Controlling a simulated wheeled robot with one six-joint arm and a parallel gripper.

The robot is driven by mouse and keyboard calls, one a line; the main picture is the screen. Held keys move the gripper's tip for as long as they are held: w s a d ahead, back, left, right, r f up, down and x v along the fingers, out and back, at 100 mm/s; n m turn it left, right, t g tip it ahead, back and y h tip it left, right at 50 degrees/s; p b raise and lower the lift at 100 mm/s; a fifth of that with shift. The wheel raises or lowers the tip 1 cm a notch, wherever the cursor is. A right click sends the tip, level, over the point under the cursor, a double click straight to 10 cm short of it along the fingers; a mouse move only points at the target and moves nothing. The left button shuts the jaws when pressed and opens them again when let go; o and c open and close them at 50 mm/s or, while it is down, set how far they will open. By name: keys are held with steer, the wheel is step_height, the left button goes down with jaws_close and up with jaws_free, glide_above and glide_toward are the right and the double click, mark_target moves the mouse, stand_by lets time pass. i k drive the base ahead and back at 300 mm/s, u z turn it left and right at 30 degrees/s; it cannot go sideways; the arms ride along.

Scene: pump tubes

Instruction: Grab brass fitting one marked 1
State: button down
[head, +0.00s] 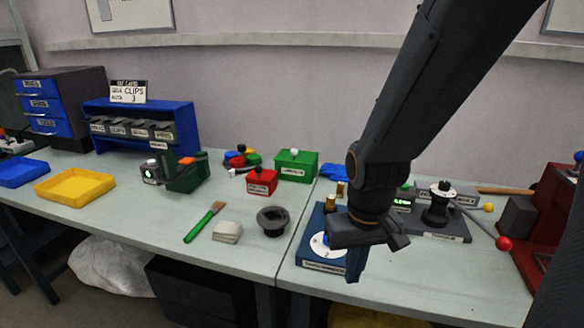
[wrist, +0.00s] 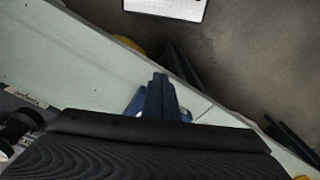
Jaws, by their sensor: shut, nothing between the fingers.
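Two small brass fittings stand at the back of a blue box-shaped unit (head: 308,248), one behind (head: 340,189) and one a little in front (head: 330,205). Their numbers are too small to read, so I cannot tell which is marked 1. My gripper (head: 355,272) is shut and empty. It points down at the right front of the blue unit, in front of and below the fittings in the picture, and covers part of the unit. In the wrist view the shut fingers (wrist: 160,98) show over a bit of blue; no fitting is visible there.
A dark round fixture (head: 438,205) on a grey plate and a red-knobbed lever (head: 504,243) stand to the right. A dark flanged cup (head: 272,221), a white block (head: 228,232) and a green-handled brush (head: 201,225) lie left. The front right tabletop is clear.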

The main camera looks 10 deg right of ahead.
mark_target(330, 206)
steer(key=u, duration=0.05)
steer(key=k, duration=0.6)
steer(key=z, duration=0.05)
steer(key=i, duration=1.05)
steer(key=u, duration=0.75)
